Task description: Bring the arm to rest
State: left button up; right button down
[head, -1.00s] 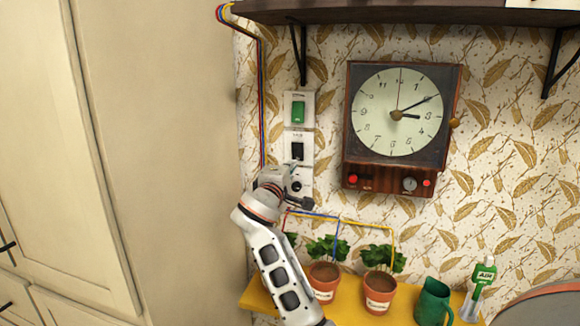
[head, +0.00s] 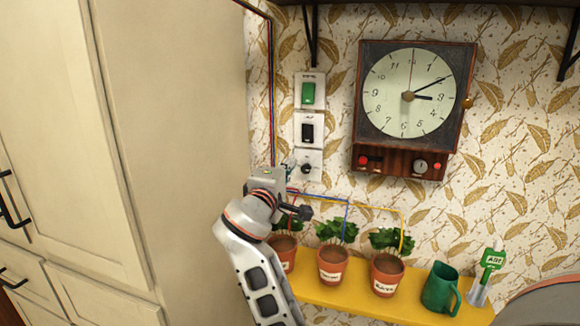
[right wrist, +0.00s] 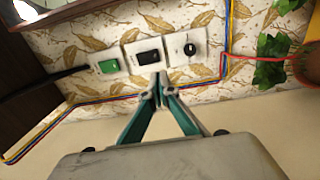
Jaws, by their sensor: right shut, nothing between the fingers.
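My right arm (head: 262,275) reaches up from the bottom of the head view. Its gripper (head: 290,172) is in front of the papered wall, beside the lowest switch plate (head: 308,166), with its fingers small and partly hidden by the wrist. In the right wrist view the gripper (right wrist: 161,88) has its two teal fingers together at the tips, with nothing between them. The green switch (right wrist: 108,66), black switch (right wrist: 148,57) and round knob (right wrist: 190,49) lie beyond the tips. My left gripper is not in view.
A clock (head: 409,96) hangs on the wall to the right. A tall cream cabinet (head: 190,150) fills the left. Coloured wires (head: 271,100) run down the wall.

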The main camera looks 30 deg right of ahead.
jog(key=s+a+f+n+t+y, duration=0.1)
jog(key=a+f+y, duration=0.2)
jog(key=f, duration=0.8)
jog(key=s+a+f+y, duration=0.2)
jog(key=a+f+y, duration=0.15)
jog(key=f, duration=0.65)
jog(key=s+a+f+n+t+y, duration=0.1)
jog(key=a+f+y, duration=0.2)
jog(key=f, duration=0.8)
jog(key=s+a+f+m+g+y, duration=0.1)
jog(key=s+a+f+m+y, duration=0.1)
jog(key=s+f, duration=0.7)
jog(key=s+a+f+m+g+y, duration=0.2)
jog(key=s+a+f+y, duration=0.3)
jog(key=s+f, duration=0.4)
jog(key=s+m, duration=0.1)
jog(key=s, duration=0.5)
jog(key=shift+s+a+f+m, duration=0.2)
jog(key=shift+s+f+m, duration=0.1)
jog(key=shift+s+f, duration=0.1)
